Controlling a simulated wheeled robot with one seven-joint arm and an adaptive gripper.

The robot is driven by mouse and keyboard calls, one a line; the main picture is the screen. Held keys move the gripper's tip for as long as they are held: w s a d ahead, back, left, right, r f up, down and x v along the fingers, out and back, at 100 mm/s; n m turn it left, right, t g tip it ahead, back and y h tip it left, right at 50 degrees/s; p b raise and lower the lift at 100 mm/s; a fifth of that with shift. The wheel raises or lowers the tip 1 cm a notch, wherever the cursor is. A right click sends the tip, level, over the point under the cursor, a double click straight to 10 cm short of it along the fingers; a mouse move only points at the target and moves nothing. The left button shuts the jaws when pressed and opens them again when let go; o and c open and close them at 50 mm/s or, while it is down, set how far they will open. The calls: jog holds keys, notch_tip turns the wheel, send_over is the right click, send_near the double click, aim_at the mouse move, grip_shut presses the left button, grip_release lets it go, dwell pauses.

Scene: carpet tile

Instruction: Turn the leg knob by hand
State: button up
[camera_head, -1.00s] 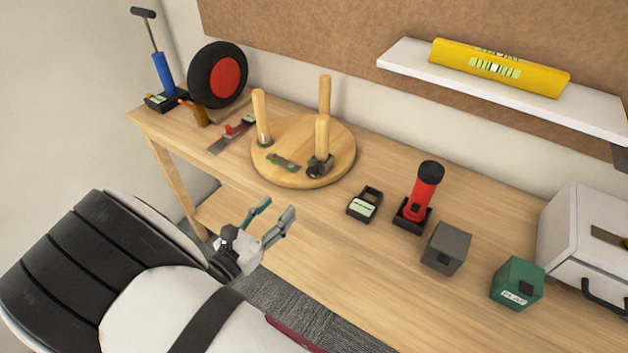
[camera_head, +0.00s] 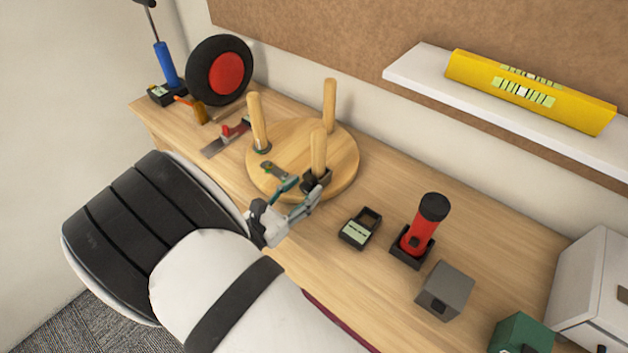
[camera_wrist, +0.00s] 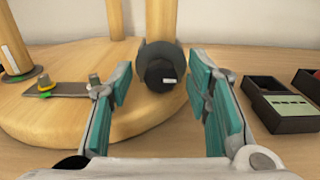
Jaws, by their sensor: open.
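The leg knob (camera_wrist: 158,68) is a round black knob with a small white mark, low on the near leg of an upturned round wooden stool (camera_head: 342,182). In the head view the knob (camera_head: 316,182) sits at the foot of that leg (camera_head: 318,150), partly hidden by my fingers. My gripper (camera_head: 300,188) is open at the stool's near edge. In the wrist view the green-padded fingers of my gripper (camera_wrist: 162,92) stand apart on either side, with the knob between and just beyond their tips. I cannot tell whether they touch it.
A metal plate with bolts (camera_wrist: 62,90) lies on the stool, left of the knob. A black tray (camera_head: 360,229) and a red flashlight (camera_head: 420,225) stand to the right. A grey box (camera_head: 445,290) is nearer. A wheel (camera_head: 220,70) stands at the back left.

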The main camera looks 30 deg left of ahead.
jog(key=shift+w, duration=0.15)
grip_shut()
jog(key=shift+n, duration=2.4)
grip_release()
